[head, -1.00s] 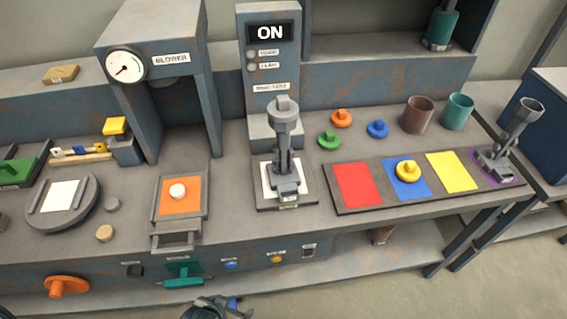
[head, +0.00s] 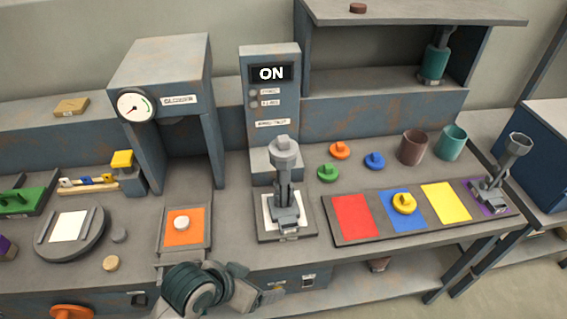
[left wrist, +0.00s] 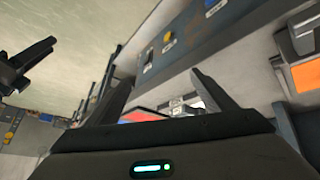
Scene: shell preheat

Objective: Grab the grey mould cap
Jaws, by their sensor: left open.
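A small grey disc (head: 118,235), which looks like the grey cap, lies on the bench just right of the round grey plate (head: 95,246) in the head view. A tan disc (head: 110,263) lies below it. My left gripper (head: 248,283) is at the bottom middle of the head view, in front of the bench edge, to the right of the grey disc and apart from it. In the left wrist view its two fingers (left wrist: 160,62) are spread, with nothing between them. A dark jaw-like shape at the upper left there may be my right gripper (left wrist: 25,68); its opening is unclear.
An orange-topped tray (head: 183,226) with a white knob sits below the blower (head: 165,90). A grey stand (head: 285,195) rises in mid-bench. Green, orange and blue knobbed pieces lie behind the coloured mat (head: 337,234); a yellow one sits on its blue square.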

